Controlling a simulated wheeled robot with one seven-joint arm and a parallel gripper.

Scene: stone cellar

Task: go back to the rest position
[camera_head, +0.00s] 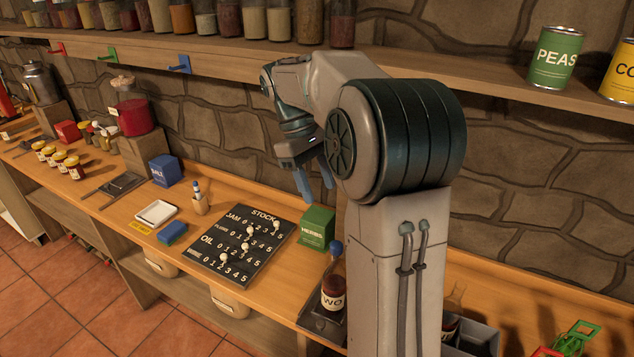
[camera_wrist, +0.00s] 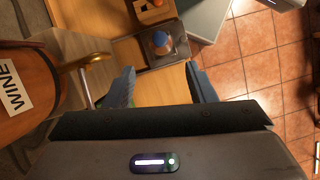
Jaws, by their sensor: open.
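My gripper (camera_head: 317,183) is raised above the counter, near the green herbs box (camera_head: 317,228), with its blue fingers pointing down. The fingers are apart and nothing is between them. In the wrist view my gripper (camera_wrist: 165,88) also shows empty, with a blue-capped bottle (camera_wrist: 162,42) on a dark tray beyond it.
The black stock board (camera_head: 240,245) with white pegs lies on the wooden counter. A blue salt box (camera_head: 165,170), a white tray (camera_head: 156,213) and a blue sponge (camera_head: 172,232) lie to the left. A shelf (camera_head: 480,75) with jars and cans runs above. A wine barrel (camera_wrist: 35,85) shows in the wrist view.

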